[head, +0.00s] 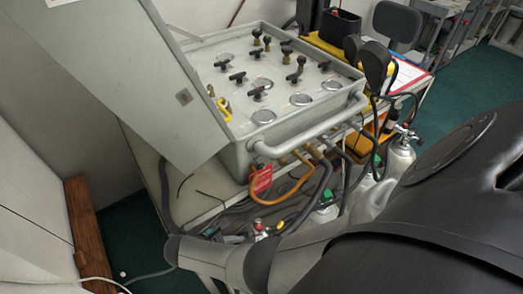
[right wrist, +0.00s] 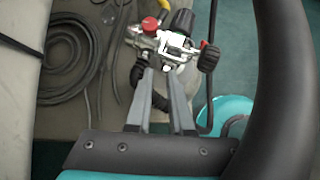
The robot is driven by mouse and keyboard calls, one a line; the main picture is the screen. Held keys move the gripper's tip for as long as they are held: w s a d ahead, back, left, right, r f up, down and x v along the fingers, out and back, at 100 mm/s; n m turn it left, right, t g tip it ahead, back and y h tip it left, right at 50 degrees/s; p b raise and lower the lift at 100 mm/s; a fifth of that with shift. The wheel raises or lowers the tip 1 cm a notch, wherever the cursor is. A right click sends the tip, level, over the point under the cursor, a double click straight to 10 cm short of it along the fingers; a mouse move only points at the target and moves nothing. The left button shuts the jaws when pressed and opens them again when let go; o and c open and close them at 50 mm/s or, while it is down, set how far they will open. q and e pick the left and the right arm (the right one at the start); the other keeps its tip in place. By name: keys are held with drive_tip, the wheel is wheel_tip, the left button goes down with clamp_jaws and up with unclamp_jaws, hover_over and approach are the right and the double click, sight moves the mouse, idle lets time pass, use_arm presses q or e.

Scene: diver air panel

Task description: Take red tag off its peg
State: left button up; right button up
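The red tag (head: 261,180) hangs below the front edge of the grey air panel (head: 232,160), beside an orange hose. Its peg is too small to make out. My right arm crosses the lower right of the head view, in front of and below the panel. In the right wrist view my right gripper (right wrist: 160,71) is open, its two fingers apart with nothing gripped between them. The fingertips point at a valve (right wrist: 175,45) with red and black knobs, which lies beyond them. I cannot make out the tag in that view. My left gripper is not in view.
The panel's raised lid (head: 130,70) stands at the left. Gas cylinders (head: 401,158) with valves and hoses stand right of the panel. A coiled black hose (right wrist: 70,60) lies left of the gripper. A brown wooden plank (head: 88,230) lies at the far left.

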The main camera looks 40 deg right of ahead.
sight(261, 177)
drive_tip(key=w+r+n+h, duration=0.1)
drive_tip(key=w+r+h, duration=0.25)
drive_tip(key=r, duration=0.55)
drive_tip(key=w+r+h, duration=0.2)
drive_tip(key=w+r, duration=0.3)
drive_tip(key=r, duration=0.5)
drive_tip(key=shift+g, duration=0.3)
drive_tip(key=x, duration=1.5)
drive_tip(key=shift+s+f, duration=0.2)
drive_tip(key=shift+s, duration=0.15)
drive_tip(key=shift+a, duration=0.1)
clamp_jaws()
